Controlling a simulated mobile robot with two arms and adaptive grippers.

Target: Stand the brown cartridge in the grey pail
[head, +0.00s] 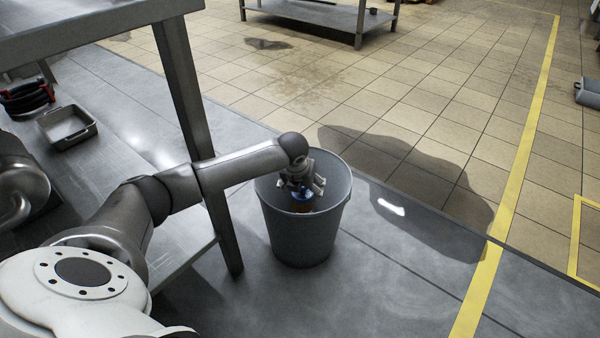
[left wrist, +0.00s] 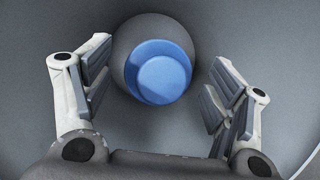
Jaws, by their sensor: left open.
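The grey pail (head: 300,238) stands upright on the grey floor in the middle of the head view. The brown cartridge (head: 301,207) is inside it, with a blue top (left wrist: 160,72) that shows in the left wrist view. It looks upright, but most of its body is hidden by the pail wall and my gripper. My left gripper (head: 303,187) is inside the pail mouth, above the cartridge. In the left wrist view its fingers (left wrist: 157,95) are spread wide, with the blue top between and beyond them, touching neither. My right gripper is not in view.
A metal table with a leg (head: 186,95) stands just left of the pail, close to my left arm. A metal tray (head: 67,127) lies farther left. A shelf unit (head: 330,15) stands at the back.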

